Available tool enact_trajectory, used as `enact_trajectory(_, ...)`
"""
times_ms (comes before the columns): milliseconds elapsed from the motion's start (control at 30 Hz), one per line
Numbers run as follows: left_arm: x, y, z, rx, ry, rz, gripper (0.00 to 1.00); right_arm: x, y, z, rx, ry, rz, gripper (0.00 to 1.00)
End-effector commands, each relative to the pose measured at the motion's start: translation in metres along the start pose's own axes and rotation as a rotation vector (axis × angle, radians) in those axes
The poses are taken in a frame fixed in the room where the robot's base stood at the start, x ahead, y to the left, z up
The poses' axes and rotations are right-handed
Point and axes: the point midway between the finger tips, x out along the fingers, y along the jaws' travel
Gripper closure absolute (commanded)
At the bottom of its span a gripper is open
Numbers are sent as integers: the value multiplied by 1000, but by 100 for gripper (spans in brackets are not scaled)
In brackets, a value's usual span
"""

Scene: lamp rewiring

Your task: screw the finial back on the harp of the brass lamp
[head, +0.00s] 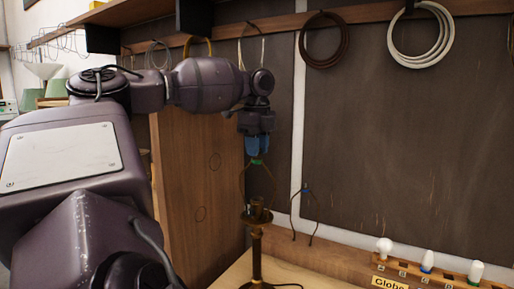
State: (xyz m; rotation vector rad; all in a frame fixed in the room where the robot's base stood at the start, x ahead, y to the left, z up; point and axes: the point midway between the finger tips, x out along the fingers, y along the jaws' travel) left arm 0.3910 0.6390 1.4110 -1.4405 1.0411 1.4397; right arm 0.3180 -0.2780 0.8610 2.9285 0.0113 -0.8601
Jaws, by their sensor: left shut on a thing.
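The brass lamp (257,240) stands upright on the bench at the lower middle. Its thin harp (272,183) rises above the socket, with a green part (257,162) at its top. My left gripper (257,152) points down with its blue fingers right above the harp's top, in line with it. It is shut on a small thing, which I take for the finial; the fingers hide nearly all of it. I cannot tell whether the finial touches the harp. My right gripper is not in view.
A second harp (293,215) with a blue top leans right of the lamp. Several bulbs stand in a wooden rack (454,283) at the lower right, near a "Globe" label (389,284). Cord coils (419,57) hang on the dark board behind. A wooden panel (190,200) stands left of the lamp.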

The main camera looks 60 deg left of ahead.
Motion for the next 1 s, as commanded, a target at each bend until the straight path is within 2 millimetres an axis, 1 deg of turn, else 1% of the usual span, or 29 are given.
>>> enact_trajectory(100, 0, 0, 0, 16, 0, 0, 100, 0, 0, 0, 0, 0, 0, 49)
enact_trajectory(400, 0, 0, 0, 226, 0, 0, 100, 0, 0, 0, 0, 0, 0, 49)
enact_trajectory(633, 0, 0, 0, 241, 0, 1, 100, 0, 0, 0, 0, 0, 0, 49)
enact_trajectory(667, 0, 0, 0, 241, 0, 1, 73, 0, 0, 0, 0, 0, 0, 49)
enact_trajectory(800, 0, 0, 0, 240, 0, 1, 51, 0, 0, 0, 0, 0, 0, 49)
enact_trajectory(833, 0, 0, 0, 239, 0, 1, 47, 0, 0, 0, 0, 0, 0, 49)
enact_trajectory(1000, 0, 0, 0, 239, 0, 1, 46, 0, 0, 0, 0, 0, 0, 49)
